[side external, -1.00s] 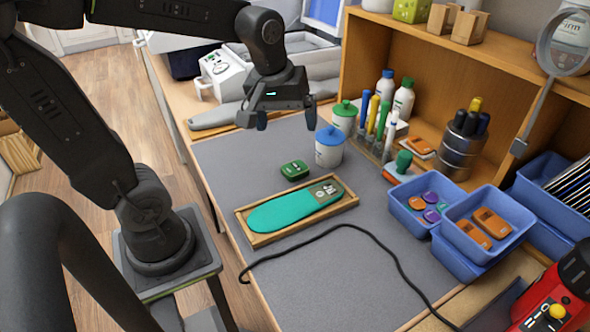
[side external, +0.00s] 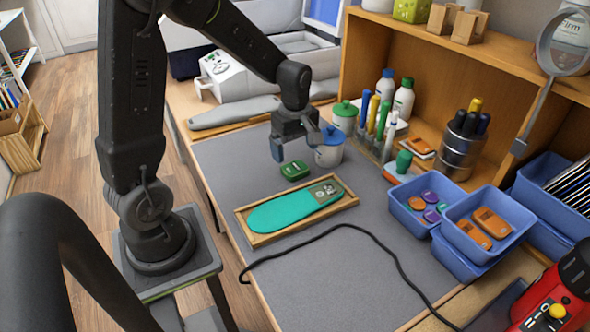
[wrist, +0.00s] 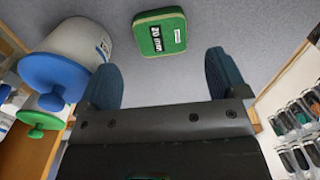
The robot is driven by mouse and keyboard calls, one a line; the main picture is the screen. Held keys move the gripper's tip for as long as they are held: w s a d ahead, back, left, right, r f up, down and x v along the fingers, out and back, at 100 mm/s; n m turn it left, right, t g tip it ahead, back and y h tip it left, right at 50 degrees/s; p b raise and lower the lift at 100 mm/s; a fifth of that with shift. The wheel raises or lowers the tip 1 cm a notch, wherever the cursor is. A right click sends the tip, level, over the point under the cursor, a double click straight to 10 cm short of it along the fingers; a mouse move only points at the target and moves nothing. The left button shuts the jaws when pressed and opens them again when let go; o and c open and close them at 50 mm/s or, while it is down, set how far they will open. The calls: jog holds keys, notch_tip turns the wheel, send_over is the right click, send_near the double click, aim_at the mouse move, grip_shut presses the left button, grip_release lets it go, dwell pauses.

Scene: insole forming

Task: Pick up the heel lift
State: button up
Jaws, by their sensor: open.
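The heel lift appears to be the small dark green block (side external: 295,170) lying flat on the grey mat, behind the insole tray. In the wrist view the green block (wrist: 160,33), with a white label reading 20 mm, lies beyond the fingertips, roughly centred between them. The block is apart from the fingers.
A blue-lidded jar (side external: 329,156) stands close to the gripper's right, with a green-lidded jar (side external: 344,116) behind it. A teal insole (side external: 288,211) lies in a wooden tray (side external: 262,239) in front. A black cable (side external: 330,230) crosses the mat. Blue bins (side external: 462,248) stand right.

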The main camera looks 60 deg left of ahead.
aim_at(295, 167)
notch_tip(295, 167, down, 6)
jog(key=shift+s+d+r, duration=0.1)
jog(key=shift+d+r, duration=0.05)
jog(key=shift+r, duration=0.05)
jog(key=c, duration=1)
jog(key=shift+r, duration=0.1)
